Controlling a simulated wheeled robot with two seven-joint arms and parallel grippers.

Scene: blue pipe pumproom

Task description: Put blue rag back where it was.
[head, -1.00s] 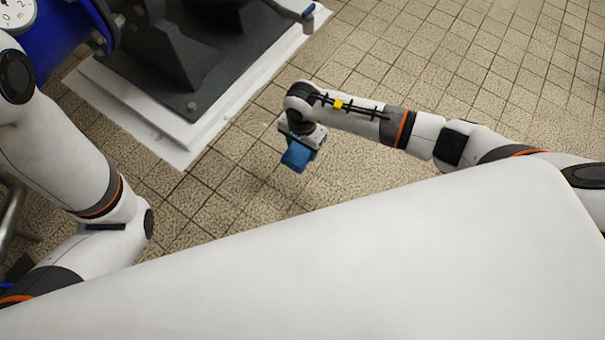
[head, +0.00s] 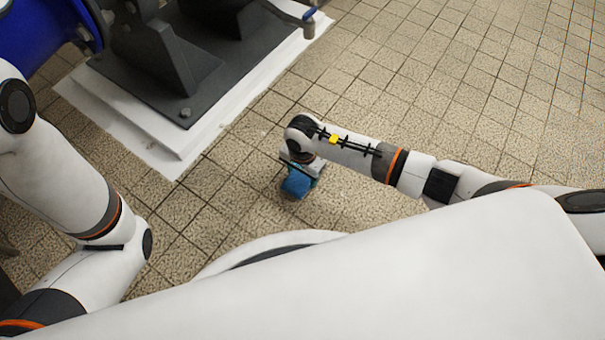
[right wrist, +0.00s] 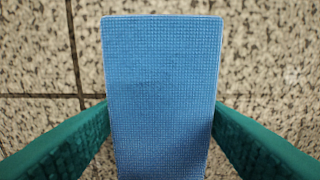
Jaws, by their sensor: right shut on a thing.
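The blue rag (head: 297,184) is a flat, stiff-looking block of blue waffle-textured cloth. My right gripper (head: 300,172) is shut on it and points down toward the tiled floor. In the right wrist view the rag (right wrist: 162,90) sits between the two green fingers (right wrist: 160,125), which touch its sides near the lower part of the picture. Floor tiles show behind it; I cannot tell how high above the floor it is. My left arm comes in at the left, but its gripper is out of view.
A dark metal machine base (head: 190,75) with bolts stands on a white plinth (head: 150,137) at the upper left. The tiled floor (head: 440,95) at the upper right is clear.

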